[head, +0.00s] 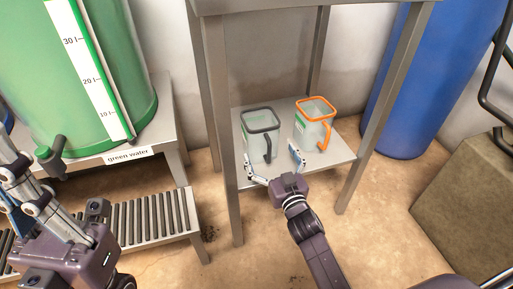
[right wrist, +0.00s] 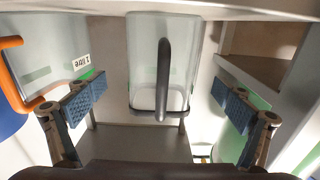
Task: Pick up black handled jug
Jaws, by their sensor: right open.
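The black handled jug (head: 258,124) is clear, with a black rim and black handle, and stands upright on the low shelf of a metal stand in the head view. In the right wrist view the jug (right wrist: 142,62) is centred, its black handle (right wrist: 163,80) towards the camera. My right gripper (head: 272,161) is open and empty in front of it, fingers spread to either side of the handle. Its blue pads show apart from the jug in the right wrist view (right wrist: 163,101). My left gripper (head: 35,200) is at the far left; its opening is unclear.
An orange-handled jug (head: 314,122) stands close right of the black one. The stand's legs (head: 222,150) frame the shelf (head: 290,175). A green water tank (head: 85,60) and a slatted bench (head: 150,222) are left; a blue barrel (head: 425,90) is right.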

